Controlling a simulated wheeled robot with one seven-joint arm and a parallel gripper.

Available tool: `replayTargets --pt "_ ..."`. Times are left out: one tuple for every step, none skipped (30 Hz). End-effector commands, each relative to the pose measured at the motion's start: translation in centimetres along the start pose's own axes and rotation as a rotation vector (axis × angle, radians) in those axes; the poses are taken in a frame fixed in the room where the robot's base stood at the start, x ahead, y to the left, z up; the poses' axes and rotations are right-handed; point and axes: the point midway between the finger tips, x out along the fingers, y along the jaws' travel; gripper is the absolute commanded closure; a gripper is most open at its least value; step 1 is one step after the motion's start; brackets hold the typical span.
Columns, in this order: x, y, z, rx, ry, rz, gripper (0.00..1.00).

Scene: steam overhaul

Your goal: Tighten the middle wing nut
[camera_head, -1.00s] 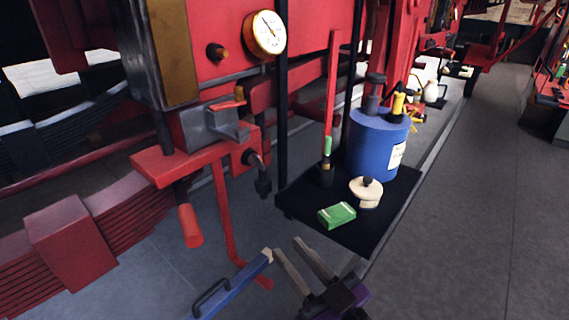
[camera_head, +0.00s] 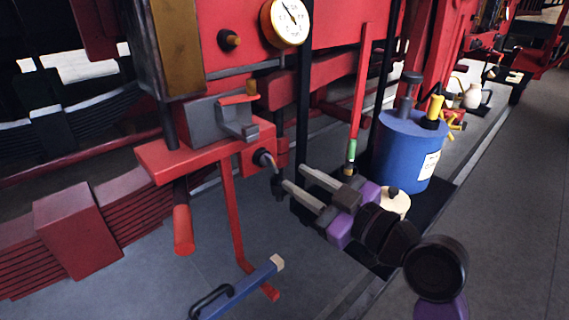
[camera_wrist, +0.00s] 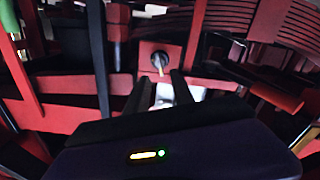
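No wing nut can be made out with certainty in either view. A black bent fitting (camera_head: 265,158) sticks out of a red block below the grey vise-like clamp (camera_head: 220,117). A dark round fitting with a pale yellowish tip (camera_wrist: 160,61) on a red plate is straight ahead in the wrist view. My gripper (camera_head: 296,177) is open, its two pale fingers apart and pointing left, close to the bent fitting's lower end. In the wrist view my gripper (camera_wrist: 160,88) shows dark fingers with a bright grey piece between or beyond them; contact cannot be told.
A black tray (camera_head: 445,195) holds a blue drum (camera_head: 408,150) and a cream-coloured item (camera_head: 396,202), partly behind my arm. A red upright bar (camera_head: 361,85) stands behind my gripper. A blue bar with a black handle (camera_head: 245,287) is below. Open floor lies at right.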

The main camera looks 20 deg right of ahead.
Motion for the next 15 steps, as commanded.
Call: replayTargets --pt "0.5 0.0 -0.1 -0.002 0.0 -0.001 0.71" --pt "0.8 0.0 -0.1 -0.002 0.0 -0.001 0.71" --pt "1.3 0.1 -0.2 -0.002 0.002 0.0 0.71" --pt "1.8 0.1 -0.2 -0.001 0.002 0.0 0.71" --pt "2.2 0.0 -0.2 -0.001 0.001 -0.001 0.71" --pt "2.9 0.0 -0.2 -0.002 0.001 -0.001 0.71" --pt "3.4 0.0 -0.2 -0.001 0.001 -0.001 0.71" --pt "3.9 0.1 -0.3 -0.001 0.002 0.0 0.71" --pt "4.5 0.1 -0.2 0.0 0.001 0.0 0.71" --pt "4.9 0.1 -0.2 -0.001 0.001 0.0 0.71" --pt "5.3 0.1 -0.2 -0.001 0.001 0.001 0.71" --pt "5.8 0.1 -0.2 -0.001 0.001 0.002 0.71" --pt "6.2 0.1 -0.2 -0.001 0.001 0.001 0.71" --pt "6.5 0.1 -0.1 0.0 0.0 0.001 0.71" --pt "6.8 0.1 -0.1 0.0 0.001 0.002 0.71"
